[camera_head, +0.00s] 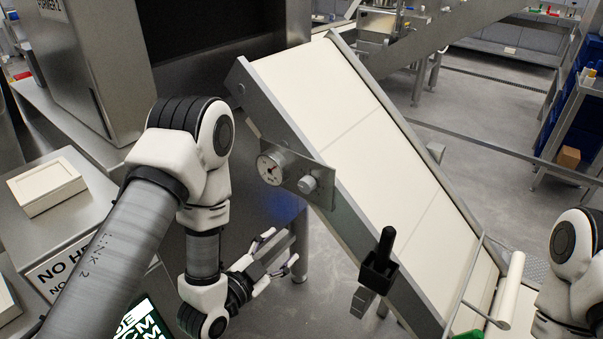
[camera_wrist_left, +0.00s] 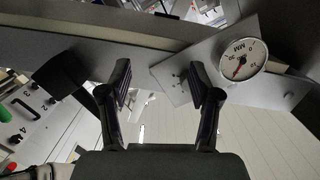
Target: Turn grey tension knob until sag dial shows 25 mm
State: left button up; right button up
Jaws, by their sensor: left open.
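The sag dial (camera_head: 271,168) is a round white gauge on a grey plate at the conveyor's side. In the left wrist view the dial (camera_wrist_left: 243,59) shows a red needle toward its lower left; I cannot read the exact value. The grey tension knob (camera_head: 308,184) sticks out of the same plate, right of the dial in the head view. In the left wrist view the right finger stands in front of the plate and the knob is not clear. My left gripper (camera_head: 281,248) is open and empty, below and apart from the knob; its fingers also show in the left wrist view (camera_wrist_left: 165,85).
The sloping cream conveyor belt (camera_head: 370,140) runs behind the plate. A black handle (camera_head: 383,262) juts from its frame, right of my left gripper. A steel cabinet (camera_head: 75,215) stands at left. Grey floor (camera_head: 330,250) shows below the gripper. My right arm (camera_head: 570,260) is at the right edge.

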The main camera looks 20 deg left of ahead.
pick_arm(q)
jog(key=t+p, duration=0.1)
jog(key=p, duration=0.1)
send_near(305, 188)
jog(key=shift+h, duration=0.3)
jog(key=p+x, duration=0.2)
jog(key=x, duration=0.6)
jog(key=shift+w+a, duration=0.1)
jog(key=shift+w, duration=0.1)
jog(key=shift+w+f, duration=0.1)
jog(key=shift+w, duration=0.1)
pick_arm(e)
notch_tip(305, 188, up, 6)
jog(key=shift+r, duration=0.15)
pick_arm(q)
jog(key=c, duration=1.1)
